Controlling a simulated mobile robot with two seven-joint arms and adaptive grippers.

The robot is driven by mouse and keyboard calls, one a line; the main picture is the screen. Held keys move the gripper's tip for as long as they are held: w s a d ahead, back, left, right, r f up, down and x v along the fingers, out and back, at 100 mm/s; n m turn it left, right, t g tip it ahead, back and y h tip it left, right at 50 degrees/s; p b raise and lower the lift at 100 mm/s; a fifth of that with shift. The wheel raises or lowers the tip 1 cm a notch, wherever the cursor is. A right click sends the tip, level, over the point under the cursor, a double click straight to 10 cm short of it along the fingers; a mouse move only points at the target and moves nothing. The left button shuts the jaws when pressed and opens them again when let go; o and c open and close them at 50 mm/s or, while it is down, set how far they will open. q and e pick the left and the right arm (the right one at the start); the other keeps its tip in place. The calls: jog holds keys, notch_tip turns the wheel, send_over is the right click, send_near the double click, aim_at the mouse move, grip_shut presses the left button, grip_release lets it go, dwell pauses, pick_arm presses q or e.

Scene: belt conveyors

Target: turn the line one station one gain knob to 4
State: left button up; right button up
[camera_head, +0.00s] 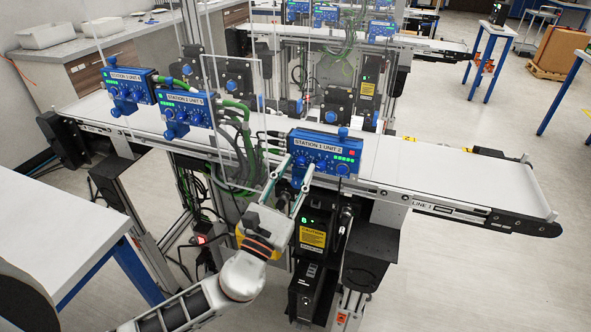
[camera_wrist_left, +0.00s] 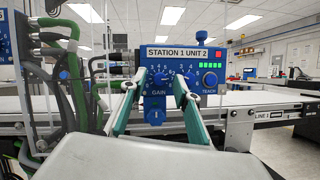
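The blue STATION 1 UNIT 2 box (camera_head: 325,149) is mounted at the front edge of the LINE 1 belt. It also faces me in the left wrist view (camera_wrist_left: 197,57). Its blue GAIN knob (camera_wrist_left: 161,79) is at the left of the panel, with a ring of numbers around it. The knob's pointer is too small to read. My left gripper (camera_head: 298,164) is in front of the panel's left part. In the left wrist view its fingers (camera_wrist_left: 156,86) are apart, one on each side of the GAIN knob. I cannot tell whether they touch it. My right gripper is not in view.
The TEACH knob (camera_wrist_left: 210,78) sits right of GAIN, below green lights and a red one. Two more blue boxes (camera_head: 128,87) (camera_head: 186,107) stand left along the belt (camera_head: 445,187). A clear panel (camera_head: 232,80) and green cables (camera_head: 243,135) are close by on the left.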

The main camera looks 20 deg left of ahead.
pick_arm(q)
jog(key=c, duration=0.8)
grip_shut()
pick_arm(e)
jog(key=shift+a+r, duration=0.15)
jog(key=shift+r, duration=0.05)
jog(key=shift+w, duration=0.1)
pick_arm(q)
jog(key=shift+f+n, duration=0.1)
jog(key=shift+n, duration=0.2)
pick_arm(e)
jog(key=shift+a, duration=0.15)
